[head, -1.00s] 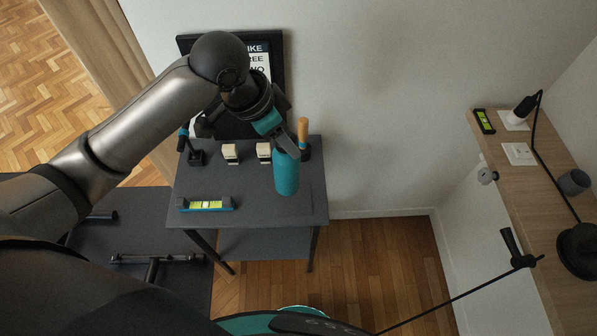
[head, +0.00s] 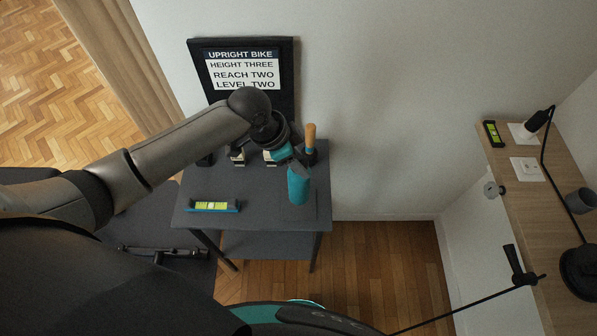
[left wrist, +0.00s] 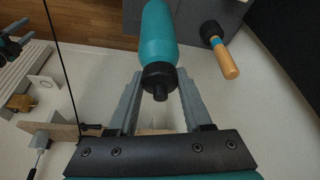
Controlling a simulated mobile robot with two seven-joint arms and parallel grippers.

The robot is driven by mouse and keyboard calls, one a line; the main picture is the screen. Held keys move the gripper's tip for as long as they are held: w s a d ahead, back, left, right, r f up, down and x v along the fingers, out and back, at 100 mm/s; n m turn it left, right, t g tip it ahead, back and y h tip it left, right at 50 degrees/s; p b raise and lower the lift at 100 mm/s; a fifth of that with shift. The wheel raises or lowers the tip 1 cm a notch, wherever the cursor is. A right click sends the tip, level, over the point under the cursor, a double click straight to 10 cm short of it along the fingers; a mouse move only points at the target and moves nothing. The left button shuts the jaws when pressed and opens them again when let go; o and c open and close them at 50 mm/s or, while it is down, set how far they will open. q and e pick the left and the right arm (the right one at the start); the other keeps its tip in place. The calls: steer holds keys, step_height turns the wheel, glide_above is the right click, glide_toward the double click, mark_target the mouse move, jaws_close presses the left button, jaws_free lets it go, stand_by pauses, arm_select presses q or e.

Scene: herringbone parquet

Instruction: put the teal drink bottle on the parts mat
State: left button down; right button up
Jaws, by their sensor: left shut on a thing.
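The teal drink bottle (head: 299,188) hangs upright or nearly so from my left gripper (head: 297,168), over the right part of the dark grey table. My left gripper is shut on it near its black cap. In the left wrist view the bottle (left wrist: 158,35) lies between the two grey fingers (left wrist: 159,80), cap towards the palm. The parts mat (head: 311,208) seems to be the faint dark grey rectangle under the bottle, partly hidden by it. I cannot tell whether the bottle's base touches it. My right gripper is not in view.
A spirit level (head: 212,206) lies at the table's front left. A wooden-handled tool (head: 310,137) stands behind the bottle, and it also shows in the left wrist view (left wrist: 224,57). Cream blocks (head: 238,158) stand at the back, before a framed sign (head: 243,68). A wooden desk (head: 520,200) is at right.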

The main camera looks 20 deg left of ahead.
arm_select(q)
steer(key=shift+f+b, duration=0.3)
steer(key=shift+f, duration=2.2)
steer(key=shift+c, duration=1.6)
jaws_free()
steer(key=shift+f, duration=0.15)
steer(key=shift+r, duration=0.25)
steer(key=p+v, duration=0.1)
steer(key=v, duration=1)
steer(key=shift+a+r, duration=0.2)
steer(key=shift+r, duration=0.15)
steer(key=shift+s, duration=0.2)
